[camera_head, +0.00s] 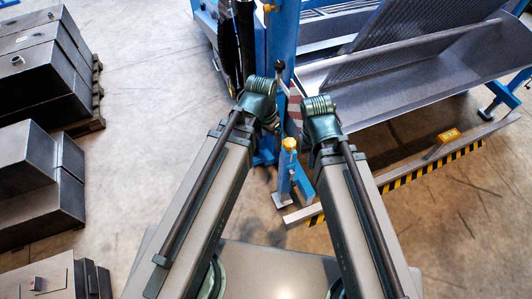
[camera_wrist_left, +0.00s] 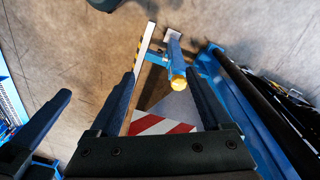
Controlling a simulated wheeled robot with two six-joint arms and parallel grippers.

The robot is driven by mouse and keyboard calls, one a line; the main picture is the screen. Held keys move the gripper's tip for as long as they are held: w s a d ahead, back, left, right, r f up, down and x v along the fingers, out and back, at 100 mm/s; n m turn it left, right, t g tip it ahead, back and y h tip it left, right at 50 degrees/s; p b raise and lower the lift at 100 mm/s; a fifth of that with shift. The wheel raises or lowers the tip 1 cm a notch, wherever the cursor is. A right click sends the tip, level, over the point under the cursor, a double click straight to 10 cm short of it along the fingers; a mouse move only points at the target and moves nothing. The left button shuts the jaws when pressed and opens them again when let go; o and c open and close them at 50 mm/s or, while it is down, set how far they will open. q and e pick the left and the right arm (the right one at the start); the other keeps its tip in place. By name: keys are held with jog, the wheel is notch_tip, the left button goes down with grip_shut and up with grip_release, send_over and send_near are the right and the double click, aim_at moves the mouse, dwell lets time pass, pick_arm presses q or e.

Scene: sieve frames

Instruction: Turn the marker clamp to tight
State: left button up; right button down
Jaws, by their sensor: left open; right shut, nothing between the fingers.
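A blue post with a yellow cap (camera_head: 290,145) stands just beyond my arms. The cap also shows in the left wrist view (camera_wrist_left: 178,83), and I cannot tell whether it is the marker clamp. A red-and-white striped plate (camera_head: 294,103) is partly hidden between my wrists; it also shows in the left wrist view (camera_wrist_left: 162,125). My left gripper (camera_wrist_left: 160,78) is open, with its fingers either side of the view of the cap and plate; contact cannot be seen. My right gripper (camera_wrist_left: 66,93) is shut and empty beside it. Both grippers' fingertips are hidden in the head view.
A black ball-ended lever (camera_head: 280,66) stands near my left wrist beside a tall blue column (camera_head: 284,35). A large metal trough (camera_head: 400,85) is behind. Dark boxes (camera_head: 40,70) stand left; floor between is clear.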

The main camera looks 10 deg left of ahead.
pick_arm(q)
jog(key=shift+s+f+b, duration=0.45)
jog(key=shift+s+f, duration=0.05)
jog(key=shift+f, duration=0.3)
jog(key=s+n, duration=0.1)
jog(key=s+d+y, duration=0.1)
jog(key=s, duration=0.1)
jog(key=s+n+y, duration=0.1)
jog(key=s, duration=0.1)
jog(key=shift+d+n+g, duration=0.3)
jog(key=shift+d+g, duration=0.1)
jog(key=shift+r, duration=0.1)
